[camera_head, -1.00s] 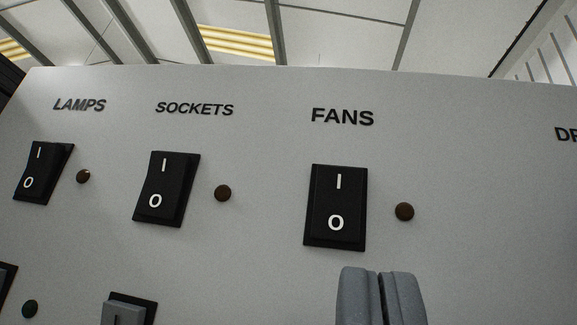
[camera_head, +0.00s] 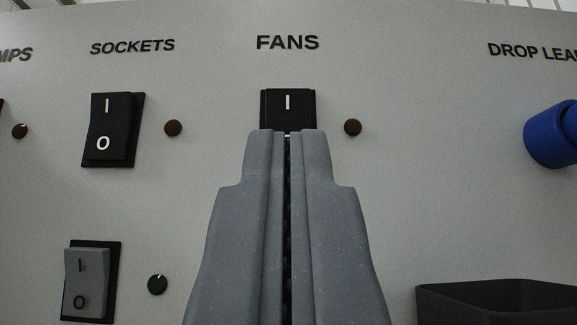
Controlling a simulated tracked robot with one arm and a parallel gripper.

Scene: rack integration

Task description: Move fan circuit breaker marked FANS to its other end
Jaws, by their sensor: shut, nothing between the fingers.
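The FANS breaker (camera_head: 288,104) is a black rocker switch under the printed word FANS (camera_head: 288,42) on a grey panel. Its upper half, marked I, shows; its lower half is hidden behind my gripper. My gripper (camera_head: 287,134) is shut and empty, its grey fingertips in front of the middle of the rocker. I cannot tell whether they touch it. A dark brown, unlit round lamp (camera_head: 352,127) sits to the right of the breaker.
The black SOCKETS switch (camera_head: 112,130) is on the left with a brown lamp (camera_head: 173,128). Below it are a grey switch (camera_head: 87,283) and a dark green round part (camera_head: 157,284). A blue knob (camera_head: 553,134) sticks out on the right, above a black open bin (camera_head: 497,300).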

